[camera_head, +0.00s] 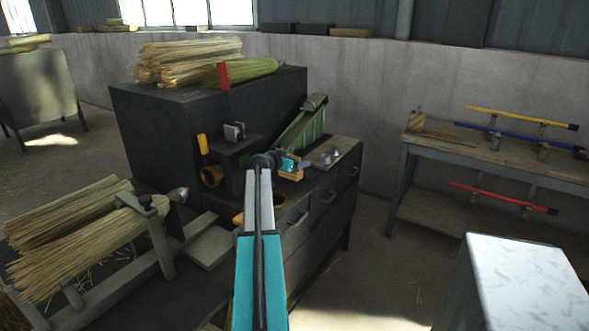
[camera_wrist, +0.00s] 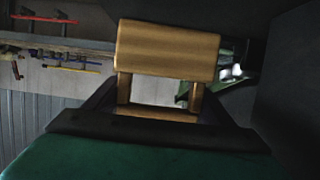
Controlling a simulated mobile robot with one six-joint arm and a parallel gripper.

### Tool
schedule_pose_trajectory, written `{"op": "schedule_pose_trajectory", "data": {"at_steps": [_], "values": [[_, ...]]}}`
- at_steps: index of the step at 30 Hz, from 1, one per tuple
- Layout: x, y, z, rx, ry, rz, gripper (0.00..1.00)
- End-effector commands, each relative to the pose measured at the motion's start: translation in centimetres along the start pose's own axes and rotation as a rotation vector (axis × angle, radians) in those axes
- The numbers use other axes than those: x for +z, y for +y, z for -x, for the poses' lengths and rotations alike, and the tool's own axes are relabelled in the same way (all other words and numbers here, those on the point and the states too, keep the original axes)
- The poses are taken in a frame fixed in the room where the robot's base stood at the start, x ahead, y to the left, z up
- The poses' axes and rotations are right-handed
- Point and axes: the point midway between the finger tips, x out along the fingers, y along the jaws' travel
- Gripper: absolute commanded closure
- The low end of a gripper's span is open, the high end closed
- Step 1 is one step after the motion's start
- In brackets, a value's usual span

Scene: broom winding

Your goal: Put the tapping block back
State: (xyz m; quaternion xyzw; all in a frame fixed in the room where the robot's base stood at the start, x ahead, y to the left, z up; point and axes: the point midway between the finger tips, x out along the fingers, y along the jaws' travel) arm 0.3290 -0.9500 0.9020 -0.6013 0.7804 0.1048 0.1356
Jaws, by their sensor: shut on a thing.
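The tapping block (camera_wrist: 168,50) is a light wooden block with two short posts and a lower crossbar, and it fills the upper middle of the wrist view. My gripper (camera_wrist: 158,108) has its dark fingers on either side of the crossbar and is shut on the block's handle part. In the head view my gripper (camera_head: 283,163) is at the end of my teal arm, above the dark bench top, and a small wooden part of the block shows beside it. I cannot tell whether the block touches the bench.
A dark bench with drawers (camera_head: 322,207) carries a green sloped part (camera_head: 303,128) and a wooden board (camera_head: 337,150) with small metal pieces. Straw bundles (camera_head: 75,240) lie at left. A rack table (camera_head: 490,155) with coloured handles stands right, and a white-topped stand (camera_head: 525,275) is front right.

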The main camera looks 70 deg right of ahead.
Motion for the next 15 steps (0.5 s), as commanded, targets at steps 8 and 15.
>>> {"op": "schedule_pose_trajectory", "data": {"at_steps": [8, 15], "values": [[1.0, -0.1, -0.3, -0.001, 0.0, 0.001, 0.55], [3.0, -0.1, -1.0, -0.002, 0.0, 0.002, 0.55]]}}
